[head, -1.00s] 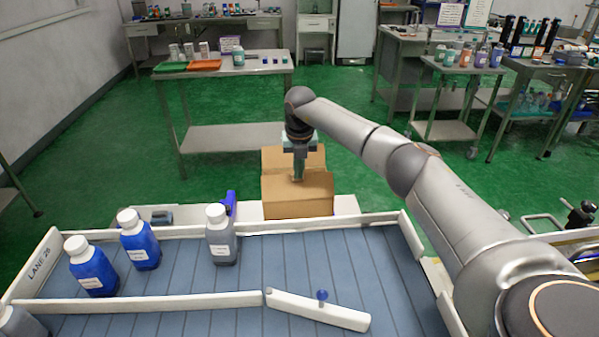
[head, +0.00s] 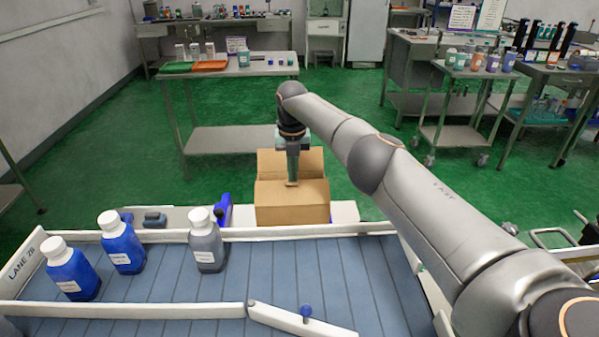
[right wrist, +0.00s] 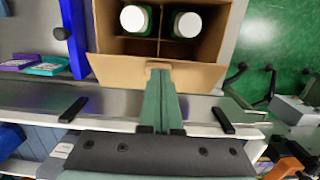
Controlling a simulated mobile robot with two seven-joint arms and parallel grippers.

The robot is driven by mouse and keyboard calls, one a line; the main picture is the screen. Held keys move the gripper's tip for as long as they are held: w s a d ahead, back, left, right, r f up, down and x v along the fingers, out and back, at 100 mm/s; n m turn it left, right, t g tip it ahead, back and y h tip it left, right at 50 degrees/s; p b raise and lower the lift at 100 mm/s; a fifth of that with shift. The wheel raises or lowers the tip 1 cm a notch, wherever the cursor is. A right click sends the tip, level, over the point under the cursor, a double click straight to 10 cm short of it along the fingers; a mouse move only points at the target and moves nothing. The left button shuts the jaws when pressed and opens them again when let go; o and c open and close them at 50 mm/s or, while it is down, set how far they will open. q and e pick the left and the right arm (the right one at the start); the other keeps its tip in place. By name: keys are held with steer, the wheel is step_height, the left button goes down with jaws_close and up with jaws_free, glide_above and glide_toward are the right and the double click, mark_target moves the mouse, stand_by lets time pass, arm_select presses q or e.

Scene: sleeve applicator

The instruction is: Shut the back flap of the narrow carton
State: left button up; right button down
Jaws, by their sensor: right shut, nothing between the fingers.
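The narrow carton (head: 292,210) is open brown cardboard, standing beyond the far rail of the conveyor. Its back flap (head: 308,160) stands up behind the opening in the head view. A front flap (right wrist: 118,70) shows along the near edge in the right wrist view. Two white-capped bottles (right wrist: 187,24) sit in divided cells inside. My right gripper (head: 292,183) points down at the carton's front edge, fingers shut and empty; the shut fingertips also show in the right wrist view (right wrist: 160,70), at the front flap's edge. Contact is hard to tell. My left gripper is not in view.
Two blue bottles (head: 121,246) and a grey bottle (head: 206,243) stand on the slatted conveyor (head: 180,280) left of the carton. A blue upright part (head: 223,210) stands close to the carton's left. Green floor lies open behind it.

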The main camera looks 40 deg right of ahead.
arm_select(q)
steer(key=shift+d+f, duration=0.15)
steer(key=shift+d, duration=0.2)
arm_select(e)
steer(key=shift+r, duration=0.1)
stand_by(0.4)
